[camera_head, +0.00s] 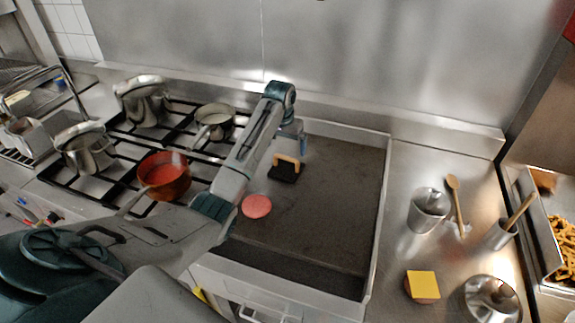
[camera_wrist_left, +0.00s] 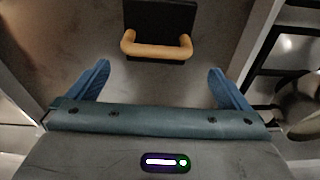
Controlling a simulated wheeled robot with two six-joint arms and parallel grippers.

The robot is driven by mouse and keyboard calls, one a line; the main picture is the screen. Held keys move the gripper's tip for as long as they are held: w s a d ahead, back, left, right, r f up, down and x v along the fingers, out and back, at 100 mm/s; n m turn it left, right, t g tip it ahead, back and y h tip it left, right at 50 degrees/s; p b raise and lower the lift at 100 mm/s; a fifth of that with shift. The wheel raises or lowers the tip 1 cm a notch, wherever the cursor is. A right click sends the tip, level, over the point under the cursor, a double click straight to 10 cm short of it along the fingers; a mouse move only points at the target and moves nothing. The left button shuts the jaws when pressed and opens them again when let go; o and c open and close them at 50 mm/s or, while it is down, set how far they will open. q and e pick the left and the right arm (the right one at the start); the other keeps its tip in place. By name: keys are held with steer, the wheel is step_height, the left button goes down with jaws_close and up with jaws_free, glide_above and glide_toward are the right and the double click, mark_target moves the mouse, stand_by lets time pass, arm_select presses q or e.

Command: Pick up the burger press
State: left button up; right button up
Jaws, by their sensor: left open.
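The burger press (camera_head: 285,168) is a dark flat plate with a light wooden handle, resting on the griddle (camera_head: 320,215). It also shows at the top of the left wrist view (camera_wrist_left: 160,48), its handle facing the gripper. My left gripper (camera_head: 302,146) is above the griddle, near the press and behind it in the head view. In the left wrist view, its blue fingers (camera_wrist_left: 159,66) are spread apart with nothing between them, short of the handle. My right gripper is out of view.
A pink patty (camera_head: 257,206) lies on the griddle near the press. A stove with several pots, including a copper pan with red sauce (camera_head: 165,174), is on the left. The right counter holds a metal pot (camera_head: 429,210), utensils and a cheese-topped patty (camera_head: 422,286).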

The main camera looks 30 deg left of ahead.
mark_target(286, 157)
arm_select(q)
steer(key=shift+f, duration=0.5)
steer(key=shift+w+f, duration=0.15)
steer(key=shift+f, duration=0.15)
steer(key=f+p, duration=0.3)
steer(key=f, duration=0.1)
steer(key=shift+s+d+f, duration=0.1)
steer(key=shift+s+d, duration=0.1)
steer(key=shift+d, duration=0.1)
steer(key=shift+f, duration=0.3)
steer(key=shift+w+f, duration=0.1)
steer(key=shift+f, duration=0.15)
steer(key=c, duration=1.1)
steer(key=shift+w+r, duration=0.1)
steer(key=shift+c, duration=0.5)
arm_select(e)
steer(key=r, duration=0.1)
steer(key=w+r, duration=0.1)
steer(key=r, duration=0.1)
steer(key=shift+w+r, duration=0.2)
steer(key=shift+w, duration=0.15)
arm_select(q)
steer(key=shift+a, duration=0.1)
